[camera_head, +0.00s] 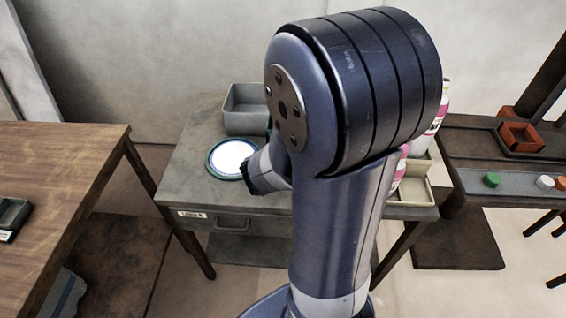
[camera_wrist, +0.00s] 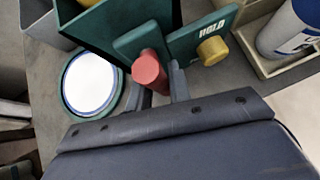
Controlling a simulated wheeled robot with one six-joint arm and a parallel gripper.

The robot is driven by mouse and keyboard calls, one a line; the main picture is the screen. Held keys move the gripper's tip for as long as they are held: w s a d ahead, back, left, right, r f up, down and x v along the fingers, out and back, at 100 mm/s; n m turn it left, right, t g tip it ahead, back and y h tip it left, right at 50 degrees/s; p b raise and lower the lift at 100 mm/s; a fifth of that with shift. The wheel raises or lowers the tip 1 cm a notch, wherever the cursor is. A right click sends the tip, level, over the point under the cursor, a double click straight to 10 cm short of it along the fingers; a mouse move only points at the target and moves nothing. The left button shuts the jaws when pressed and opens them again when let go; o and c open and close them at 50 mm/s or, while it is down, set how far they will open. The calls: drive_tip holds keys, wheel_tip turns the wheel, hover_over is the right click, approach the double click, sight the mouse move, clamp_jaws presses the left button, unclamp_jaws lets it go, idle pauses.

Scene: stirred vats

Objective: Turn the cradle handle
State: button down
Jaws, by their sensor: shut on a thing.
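In the wrist view a red cylindrical handle (camera_wrist: 150,72) stands out from a dark green plate (camera_wrist: 139,40) beside a green box (camera_wrist: 110,27). My gripper (camera_wrist: 159,82) has its two grey fingers on either side of the red handle and is shut on it. To its right, a second green plate (camera_wrist: 203,36) reads "HOLD" and carries a yellow knob (camera_wrist: 213,50), apart from my fingers. In the head view my arm hides the handle and the gripper's fingertips.
A round white-faced disc with a green rim (camera_head: 231,158) lies on the grey bench (camera_head: 185,160), left of my gripper. A grey bin (camera_head: 246,124) stands behind it. Pink-and-white bottles (camera_head: 442,100) and a beige tray (camera_head: 416,196) are at right. A wooden table (camera_head: 60,160) is at left.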

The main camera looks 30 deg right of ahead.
drive_tip(key=c, duration=1.6)
unclamp_jaws()
drive_tip(key=p+v, duration=0.5)
drive_tip(key=v, duration=0.5)
drive_tip(key=shift+s+a+r, duration=0.15)
drive_tip(key=shift+a+r, duration=0.05)
drive_tip(key=shift+r, duration=0.1)
drive_tip(key=shift+f, duration=0.1)
